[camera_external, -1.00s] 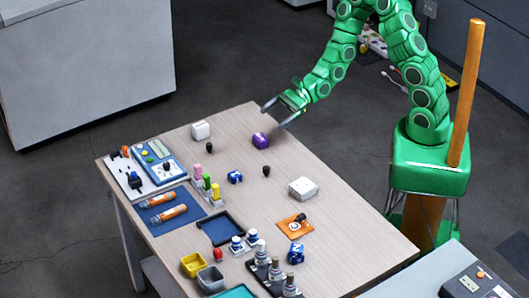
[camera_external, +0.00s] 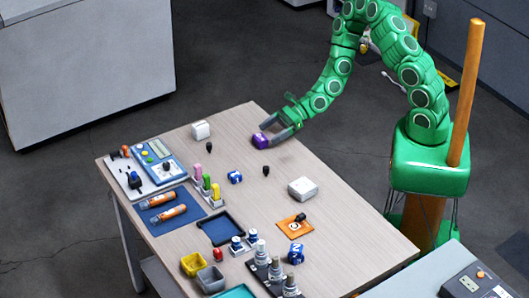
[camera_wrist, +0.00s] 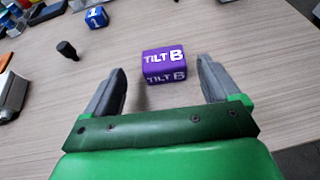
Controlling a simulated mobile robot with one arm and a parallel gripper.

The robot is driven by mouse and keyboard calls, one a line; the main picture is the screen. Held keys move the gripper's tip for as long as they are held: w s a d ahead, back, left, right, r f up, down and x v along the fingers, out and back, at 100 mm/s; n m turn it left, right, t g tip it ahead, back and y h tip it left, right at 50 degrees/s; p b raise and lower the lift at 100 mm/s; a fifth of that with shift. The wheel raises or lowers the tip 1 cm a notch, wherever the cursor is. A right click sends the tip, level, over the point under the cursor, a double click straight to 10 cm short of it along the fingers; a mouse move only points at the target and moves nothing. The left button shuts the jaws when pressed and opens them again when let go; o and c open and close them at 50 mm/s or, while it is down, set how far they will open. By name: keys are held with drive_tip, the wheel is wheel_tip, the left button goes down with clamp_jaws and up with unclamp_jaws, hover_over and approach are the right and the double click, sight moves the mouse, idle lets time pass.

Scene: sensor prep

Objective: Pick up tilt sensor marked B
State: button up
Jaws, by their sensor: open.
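The tilt sensor marked B is a small purple box (camera_wrist: 164,65) with white "TILT B" lettering on its top and front. In the wrist view it sits on the table just beyond the fingertips, roughly midway between them. In the external view the purple box (camera_external: 261,140) is near the table's far edge. My gripper (camera_wrist: 163,74) is open and empty, with a grey finger on each side. In the external view my gripper (camera_external: 277,136) is low over the table at the right of the box. Whether a finger touches it I cannot tell.
A blue cube marked 1 (camera_wrist: 96,17) and a black knob-like piece (camera_wrist: 67,49) lie farther off in the wrist view. The wooden table (camera_external: 330,230) is clear around the purple box.

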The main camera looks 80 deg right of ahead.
sight(260, 137)
drive_tip(key=shift+x, duration=2.65)
drive_tip(key=shift+d+f, duration=0.1)
drive_tip(key=shift+d, duration=0.1)
drive_tip(key=c, duration=1.1)
